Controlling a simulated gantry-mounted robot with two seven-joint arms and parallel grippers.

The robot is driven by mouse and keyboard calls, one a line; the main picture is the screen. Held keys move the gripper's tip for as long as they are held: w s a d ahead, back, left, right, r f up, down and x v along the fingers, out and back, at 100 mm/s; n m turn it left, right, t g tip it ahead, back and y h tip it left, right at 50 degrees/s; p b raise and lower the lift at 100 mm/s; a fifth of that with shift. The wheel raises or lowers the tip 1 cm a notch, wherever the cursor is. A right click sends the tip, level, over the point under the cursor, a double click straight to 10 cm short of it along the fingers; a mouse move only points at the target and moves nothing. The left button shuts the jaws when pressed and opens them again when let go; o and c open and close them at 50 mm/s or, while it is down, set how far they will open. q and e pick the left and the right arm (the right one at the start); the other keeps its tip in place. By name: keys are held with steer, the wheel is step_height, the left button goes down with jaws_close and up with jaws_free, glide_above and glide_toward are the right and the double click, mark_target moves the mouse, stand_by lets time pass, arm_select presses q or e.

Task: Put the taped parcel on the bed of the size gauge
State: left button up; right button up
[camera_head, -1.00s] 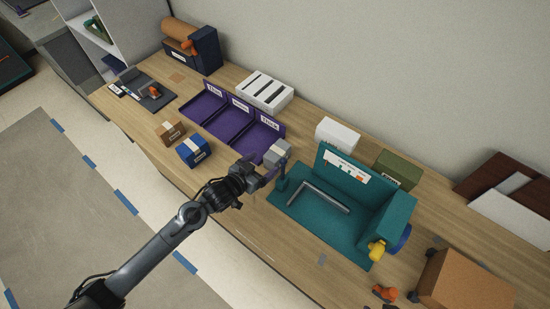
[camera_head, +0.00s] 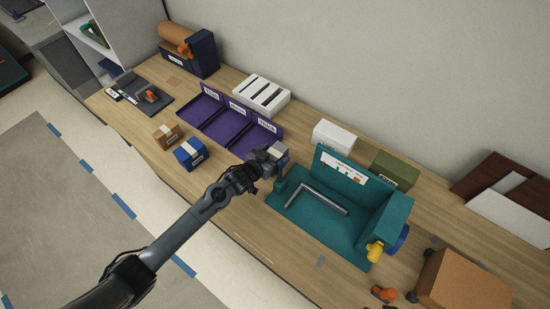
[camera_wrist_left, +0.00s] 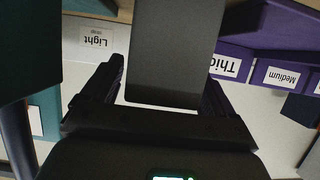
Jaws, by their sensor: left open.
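My left gripper (camera_head: 264,158) is open at a small grey box (camera_head: 280,149) that has a paler top. In the left wrist view the box (camera_wrist_left: 174,50) is a dark block between the two spread fingers (camera_wrist_left: 165,100); I cannot tell whether they touch it. The arm and gripper hide part of the box in the head view. The teal size gauge (camera_head: 345,163) stands just to the right. Its flat bed (camera_head: 330,222) carries a bent metal bar (camera_head: 316,198) and no parcel. A blue box (camera_head: 190,154) and a brown box (camera_head: 166,136), both with pale strips, stand farther left.
Purple trays (camera_head: 228,130) with labels lie behind and left of the gripper. A white box (camera_head: 333,134) and a green box (camera_head: 395,168) stand behind the gauge. A brown carton (camera_head: 465,282) is at the front right.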

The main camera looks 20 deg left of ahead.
arm_select(q)
steer(key=shift+w+d+f, duration=0.1)
steer(key=shift+w+f, duration=0.05)
steer(key=shift+w, duration=0.2)
steer(key=shift+c, duration=0.4)
steer(key=c, duration=1.1)
steer(key=shift+c, duration=0.2)
